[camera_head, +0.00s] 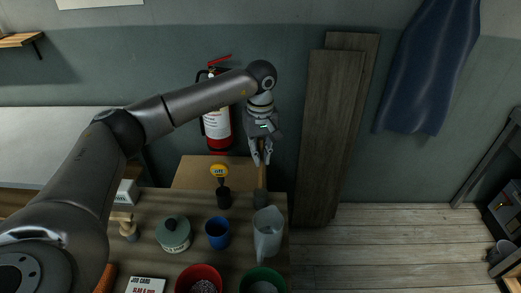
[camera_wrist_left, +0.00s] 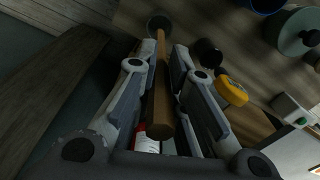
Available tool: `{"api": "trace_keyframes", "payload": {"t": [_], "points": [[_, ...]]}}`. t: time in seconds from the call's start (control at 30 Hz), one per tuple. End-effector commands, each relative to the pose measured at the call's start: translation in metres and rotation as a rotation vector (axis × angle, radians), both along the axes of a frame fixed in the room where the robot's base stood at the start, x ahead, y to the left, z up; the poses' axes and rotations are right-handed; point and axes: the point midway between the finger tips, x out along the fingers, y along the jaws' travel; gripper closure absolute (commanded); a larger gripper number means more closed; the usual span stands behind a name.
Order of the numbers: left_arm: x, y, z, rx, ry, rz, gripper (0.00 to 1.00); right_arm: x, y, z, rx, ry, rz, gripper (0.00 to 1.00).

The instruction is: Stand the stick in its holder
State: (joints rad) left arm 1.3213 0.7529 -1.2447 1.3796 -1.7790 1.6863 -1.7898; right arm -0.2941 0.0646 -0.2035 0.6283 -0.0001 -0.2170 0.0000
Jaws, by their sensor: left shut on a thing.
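My left gripper (camera_head: 262,157) hangs above the back right part of the table and is shut on a brown wooden stick (camera_head: 262,175). In the left wrist view the stick (camera_wrist_left: 161,85) runs between the fingers of the left gripper (camera_wrist_left: 167,70) and points down to the table. A small grey round cup, seemingly the holder (camera_head: 260,198), stands below it. In the left wrist view the stick's far end overlaps the holder (camera_wrist_left: 158,20); I cannot tell whether it is inside or just above. My right gripper is not in view.
A black cup (camera_head: 224,199) with a yellow-headed thing (camera_head: 219,170) stands left of the holder. A grey pitcher (camera_head: 268,236) is close in front. A blue cup (camera_head: 217,233), a lidded green jar (camera_head: 173,235), a red bowl (camera_head: 199,280) and a green bowl (camera_head: 263,281) are nearer.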

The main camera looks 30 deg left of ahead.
Motion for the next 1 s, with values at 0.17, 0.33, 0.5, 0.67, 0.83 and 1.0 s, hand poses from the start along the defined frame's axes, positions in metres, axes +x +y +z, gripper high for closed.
{"api": "trace_keyframes", "payload": {"t": [0.17,0.33,0.5,0.67,0.83,1.0], "points": [[0.0,0.0,-0.018,0.001,0.001,0.0,1.0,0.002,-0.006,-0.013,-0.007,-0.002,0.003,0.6],[0.0,0.0,-0.032,0.0,0.0,0.0,1.0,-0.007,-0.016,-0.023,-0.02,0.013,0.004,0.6],[0.0,0.0,-0.045,0.0,0.0,-0.001,1.0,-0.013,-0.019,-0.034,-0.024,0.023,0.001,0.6],[0.0,0.0,-0.057,0.0,0.0,-0.001,1.0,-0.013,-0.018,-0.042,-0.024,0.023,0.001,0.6],[0.0,0.0,-0.062,0.0,0.0,-0.001,1.0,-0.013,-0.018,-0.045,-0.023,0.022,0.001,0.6],[0.0,0.0,-0.062,0.0,0.0,-0.001,1.0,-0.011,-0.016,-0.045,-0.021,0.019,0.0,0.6]]}}
